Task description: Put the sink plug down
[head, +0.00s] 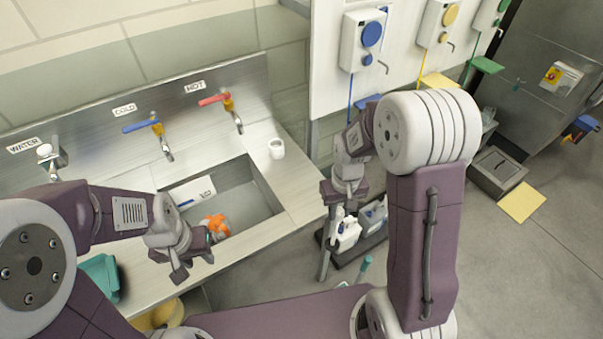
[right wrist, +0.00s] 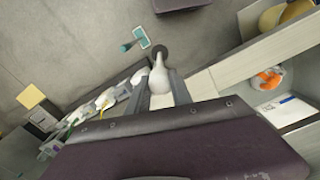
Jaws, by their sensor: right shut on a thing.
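My right gripper (head: 327,245) hangs over the floor, just right of the sink counter's edge. In the right wrist view its fingers are shut on a whitish tapered thing (right wrist: 160,84) with a dark round end, which I take to be the sink plug. In the head view I cannot make the plug out clearly. The sink basin (head: 250,205) is left of this gripper. It also shows at the right of the right wrist view. My left gripper (head: 192,268) is open and empty over the counter's front, near the basin's front left.
An orange thing (head: 214,225) lies in the basin. A dark caddy with white bottles (head: 372,215) is on the floor behind my right gripper. A teal-headed tool (right wrist: 135,40) lies nearby. Grey floor at right is open.

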